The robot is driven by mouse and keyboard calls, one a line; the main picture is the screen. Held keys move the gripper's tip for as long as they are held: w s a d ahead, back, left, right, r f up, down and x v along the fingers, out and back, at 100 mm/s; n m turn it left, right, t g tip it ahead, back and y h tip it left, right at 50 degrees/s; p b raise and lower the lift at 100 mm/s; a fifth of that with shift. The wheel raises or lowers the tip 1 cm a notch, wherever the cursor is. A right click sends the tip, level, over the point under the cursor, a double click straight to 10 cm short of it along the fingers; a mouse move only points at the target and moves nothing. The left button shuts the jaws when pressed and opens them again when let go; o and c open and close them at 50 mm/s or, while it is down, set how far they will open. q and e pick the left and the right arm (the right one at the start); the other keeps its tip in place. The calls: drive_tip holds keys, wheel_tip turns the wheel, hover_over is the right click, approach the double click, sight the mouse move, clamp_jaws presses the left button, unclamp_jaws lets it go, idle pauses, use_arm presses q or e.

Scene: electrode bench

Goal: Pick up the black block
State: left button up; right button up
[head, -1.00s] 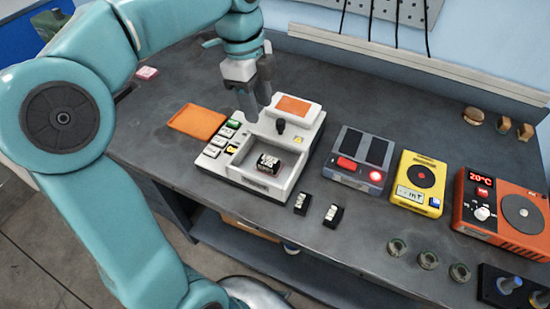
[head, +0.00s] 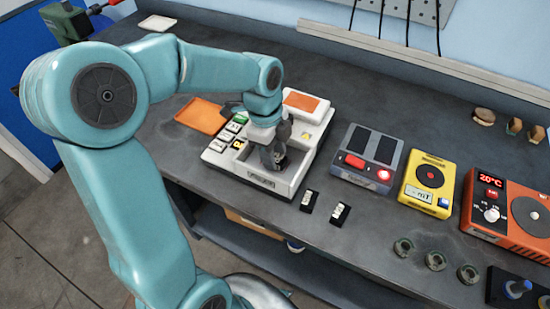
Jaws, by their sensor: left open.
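A black block with a pale label (head: 280,161) sits in the recess of the white instrument (head: 262,180). My left gripper (head: 273,160) points down into that recess, its fingers at the block and hiding much of it. The jaws are open; I cannot tell whether either finger touches the block. Two smaller black pieces with white labels, one (head: 309,200) left of the other (head: 340,212), lie on the bench in front of the instrument. My right gripper is not in view.
An orange pad (head: 201,115) lies left of the instrument. To the right stand a grey device with a red light (head: 355,180), a yellow device (head: 417,200) and an orange hotplate (head: 483,226). Several small round holders (head: 435,260) sit near the front edge.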

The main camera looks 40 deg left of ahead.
use_arm(q)
drive_tip(key=shift+d+f, duration=0.1)
drive_tip(key=shift+c, duration=0.3)
clamp_jaws()
